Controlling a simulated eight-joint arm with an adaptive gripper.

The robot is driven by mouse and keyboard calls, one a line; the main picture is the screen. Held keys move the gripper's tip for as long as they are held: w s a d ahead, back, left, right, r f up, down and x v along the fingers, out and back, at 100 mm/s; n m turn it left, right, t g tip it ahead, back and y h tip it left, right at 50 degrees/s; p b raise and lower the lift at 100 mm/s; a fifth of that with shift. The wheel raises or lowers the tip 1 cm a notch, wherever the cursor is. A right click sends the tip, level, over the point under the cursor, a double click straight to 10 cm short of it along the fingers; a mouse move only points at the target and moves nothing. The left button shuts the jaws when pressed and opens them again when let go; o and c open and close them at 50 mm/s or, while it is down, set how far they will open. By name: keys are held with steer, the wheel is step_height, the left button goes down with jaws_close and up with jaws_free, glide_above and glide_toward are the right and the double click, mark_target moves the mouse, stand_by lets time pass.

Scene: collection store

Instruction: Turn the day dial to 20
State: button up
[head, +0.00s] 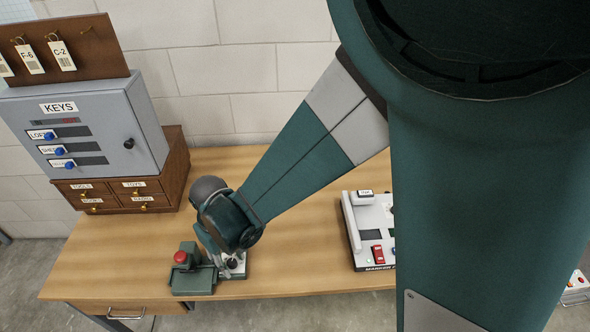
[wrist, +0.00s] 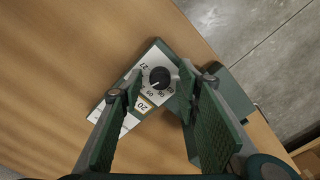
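The day dial is a round black knob (wrist: 160,78) with a pale mark, on a white face with numbers around it in the wrist view. A small window by it reads 20 (wrist: 143,106); I cannot tell exactly which number the knob's mark points at. In the head view the dial's device (head: 236,268) stands near the table's front edge, partly hidden by my gripper. My gripper (wrist: 160,86) is open, one finger on each side of the knob, with gaps showing. I cannot tell how high the fingertips are above the face.
A green base with a red button (head: 180,257) stands just left of the dial device. A grey key cabinet (head: 105,125) on wooden drawers stands at the back left. A white device (head: 370,232) lies to the right.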

mark_target(233, 261)
steer(key=n, duration=0.4)
steer(key=shift+p, duration=0.4)
steer(key=n+p, duration=0.1)
steer(key=n, duration=0.3)
steer(key=shift+n, duration=0.3)
steer(key=n+p, duration=0.1)
steer(key=n, duration=0.3)
steer(key=shift+n, duration=0.3)
steer(key=n+p, duration=0.1)
steer(key=n, duration=0.3)
steer(key=shift+n+p, duration=0.4)
step_height(233, 261, up, 8)
steer(key=shift+f+p, duration=0.2)
steer(key=shift+p, duration=0.55)
steer(key=shift+w+d+r, duration=0.1)
steer(key=shift+d+r, duration=0.1)
steer(key=shift+r, duration=0.1)
steer(key=w+d+r+m+t+b, duration=0.1)
steer(key=d+r+m, duration=0.5)
steer(key=d, duration=0.4)
steer(key=w+d+r+m+t+y+b, duration=0.1)
steer(key=w+d+r+m+t+b, duration=0.1)
steer(key=d+r+m, duration=0.4)
steer(key=shift+w+d+r+m+t, duration=0.35)
steer(key=shift+d+m, duration=0.75)
steer(key=shift+d, duration=1.4)
